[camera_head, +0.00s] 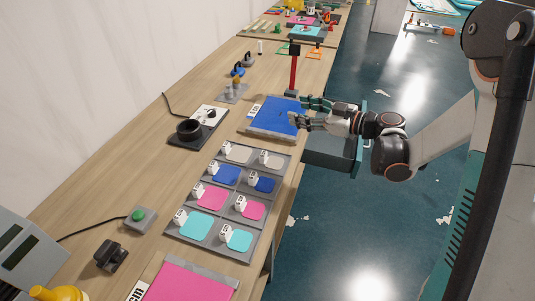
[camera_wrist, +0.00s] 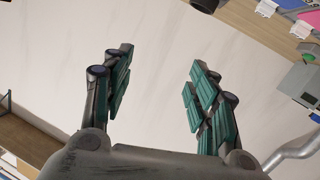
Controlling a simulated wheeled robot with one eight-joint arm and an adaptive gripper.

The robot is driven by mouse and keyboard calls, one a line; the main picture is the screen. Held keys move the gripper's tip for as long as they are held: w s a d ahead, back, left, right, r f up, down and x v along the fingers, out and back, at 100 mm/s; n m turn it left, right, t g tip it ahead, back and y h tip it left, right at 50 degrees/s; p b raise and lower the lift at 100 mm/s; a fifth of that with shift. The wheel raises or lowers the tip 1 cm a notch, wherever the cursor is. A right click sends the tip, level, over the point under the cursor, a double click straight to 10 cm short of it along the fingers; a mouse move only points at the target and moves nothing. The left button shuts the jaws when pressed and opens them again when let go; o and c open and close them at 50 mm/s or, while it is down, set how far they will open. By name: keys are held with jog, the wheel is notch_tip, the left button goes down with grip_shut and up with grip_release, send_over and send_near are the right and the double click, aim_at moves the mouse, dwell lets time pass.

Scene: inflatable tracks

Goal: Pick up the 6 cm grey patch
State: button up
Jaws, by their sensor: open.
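A tray (camera_head: 211,240) on the bench holds patches in two columns, each beside a small white label tag. Two pale grey-beige patches lie in its far row, one on the left (camera_head: 238,153) and one on the right (camera_head: 273,161). The size print on their tags is too small to read. My gripper (camera_head: 298,108) is open and empty, above the right side of a blue sheet on a grey board (camera_head: 259,134), beyond the tray. In the wrist view its two teal-padded fingers (camera_wrist: 160,62) are spread apart with only the pale wall behind them.
Blue, pink and turquoise patches fill the nearer tray rows. A red post (camera_head: 293,72) stands just beyond my gripper. A black device (camera_head: 190,130) is left of the tray; a green-button box (camera_head: 139,219) and pink sheet (camera_head: 190,283) are nearer. An open drawer (camera_head: 334,151) juts from the bench.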

jog(key=s+f+g, duration=0.4)
jog(key=f, duration=0.8)
jog(key=b, duration=0.2)
send_near(263, 153)
jog(key=a, duration=0.3)
jog(key=shift+w+f+h, duration=0.3)
jog(key=shift+h, duration=0.1)
jog(key=shift+b+x, duration=1.3)
jog(key=shift+x, duration=1.7)
jog(key=shift+w+d+r, duration=0.1)
jog(key=c, duration=1)
